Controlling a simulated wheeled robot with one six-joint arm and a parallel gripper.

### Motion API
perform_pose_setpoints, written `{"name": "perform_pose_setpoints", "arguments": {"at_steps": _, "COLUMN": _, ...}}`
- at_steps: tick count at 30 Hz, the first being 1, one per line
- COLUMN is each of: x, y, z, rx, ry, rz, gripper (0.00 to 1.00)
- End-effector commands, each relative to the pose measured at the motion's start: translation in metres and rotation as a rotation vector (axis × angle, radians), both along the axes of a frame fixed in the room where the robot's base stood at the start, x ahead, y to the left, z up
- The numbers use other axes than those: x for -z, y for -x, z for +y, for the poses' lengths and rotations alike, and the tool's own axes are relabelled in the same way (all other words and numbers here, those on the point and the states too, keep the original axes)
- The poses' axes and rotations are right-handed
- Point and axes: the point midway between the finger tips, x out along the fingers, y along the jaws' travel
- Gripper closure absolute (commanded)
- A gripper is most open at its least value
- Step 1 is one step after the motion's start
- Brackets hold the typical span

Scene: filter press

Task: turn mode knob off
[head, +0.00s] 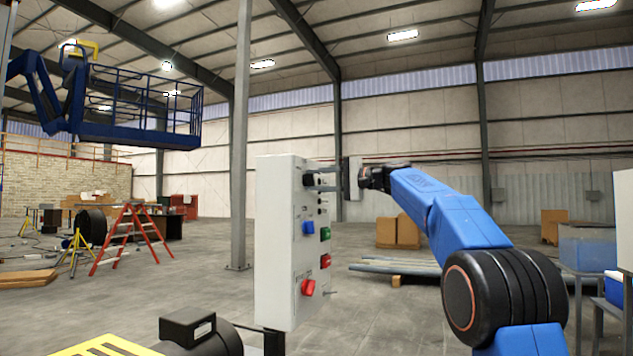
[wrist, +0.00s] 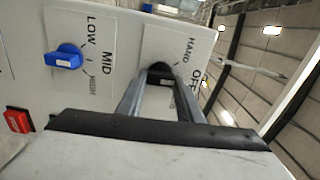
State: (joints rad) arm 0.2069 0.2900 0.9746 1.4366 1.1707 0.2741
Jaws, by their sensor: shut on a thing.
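The mode knob (wrist: 160,69) is a small black knob on a white plate with the labels HAND and OFF in the wrist view. The plate is near the top of the grey-white control panel (head: 275,245) in the head view. My gripper (head: 312,181) reaches the panel face from the right, and its two grey fingers are shut on the black knob. In the wrist view the fingers of my gripper (wrist: 161,82) stand on either side of the knob. They hide part of it and part of the lettering, so I cannot tell where it points.
A blue knob (head: 308,228) marked LOW, MID, HIGH sits below on the panel, with a green button (head: 325,233), a red button (head: 325,260) and a red knob (head: 308,288). A black motor-like housing (head: 190,335) is at the panel's foot.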

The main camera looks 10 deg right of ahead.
Motion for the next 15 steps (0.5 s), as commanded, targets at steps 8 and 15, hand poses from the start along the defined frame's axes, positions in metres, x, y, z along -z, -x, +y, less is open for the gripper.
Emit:
{"name": "perform_pose_setpoints", "arguments": {"at_steps": 8, "x": 0.0007, "y": -0.0009, "z": -0.0011, "rx": 0.003, "ry": -0.033, "rz": 0.045, "gripper": 0.90}}
{"name": "perform_pose_setpoints", "arguments": {"at_steps": 15, "x": 0.0008, "y": -0.0009, "z": -0.0012, "rx": 0.003, "ry": -0.036, "rz": 0.049, "gripper": 0.90}}
